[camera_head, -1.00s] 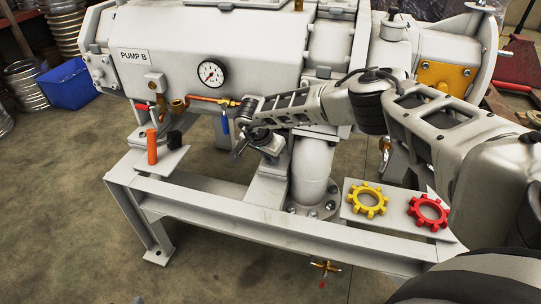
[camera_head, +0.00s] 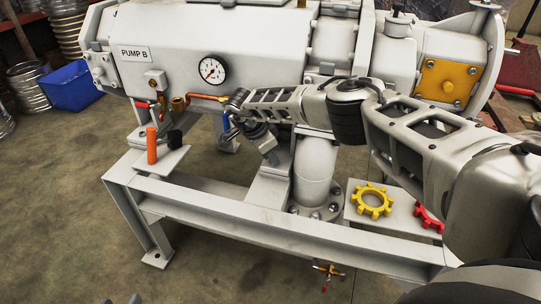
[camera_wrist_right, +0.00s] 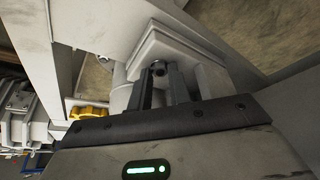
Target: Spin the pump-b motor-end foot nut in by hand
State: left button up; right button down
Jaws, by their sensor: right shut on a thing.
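The pump (camera_head: 200,40) labelled PUMP B lies on a grey steel frame. A foot pedestal (camera_head: 272,182) stands under its middle, beside a vertical pipe. My right gripper (camera_head: 270,156) reaches down at the top of this pedestal; its fingertips are small and partly hidden in the head view. In the right wrist view my right gripper (camera_wrist_right: 162,82) has its two fingers close together around a small dark round nut (camera_wrist_right: 158,68) at the light grey foot (camera_wrist_right: 185,50). The nut's thread is hidden. Only a sliver, seemingly my left gripper (camera_head: 135,299), shows at the bottom edge.
An orange-handled tool (camera_head: 151,146) stands on the left plate. A gauge (camera_head: 212,70) and brass valves are above. A blue bin (camera_head: 72,87) is behind.

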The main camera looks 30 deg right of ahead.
jog(key=c, duration=1.3)
grip_release()
jog(key=shift+r, duration=0.1)
